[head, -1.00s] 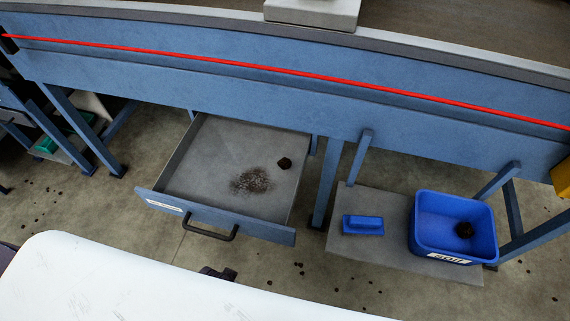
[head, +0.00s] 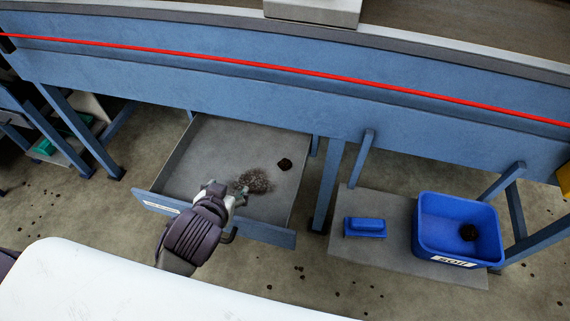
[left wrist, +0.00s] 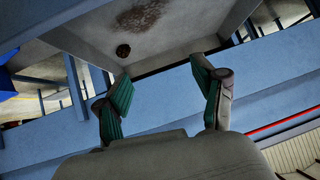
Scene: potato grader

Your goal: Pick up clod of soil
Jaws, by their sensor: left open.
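A dark clod of soil (head: 285,164) lies on the floor of the open grey drawer (head: 212,137), toward its right side. It also shows in the left wrist view (left wrist: 123,51), beyond the fingertips. My left gripper (head: 222,190) is over the front part of the drawer, left of and nearer than the clod, with a gap between them. In the left wrist view the gripper (left wrist: 160,78) has its green-padded fingers spread, with nothing between them. A second dark clod (head: 468,232) lies in the blue bin labelled SOIL (head: 430,247). My right gripper is not in view.
A patch of loose soil (head: 254,181) lies in the drawer between gripper and clod. The blue machine frame (head: 200,88) with a red line runs above the drawer's back. A blue brush-like block (head: 365,227) sits on the grey shelf (head: 385,262) beside the bin. Crumbs dot the floor.

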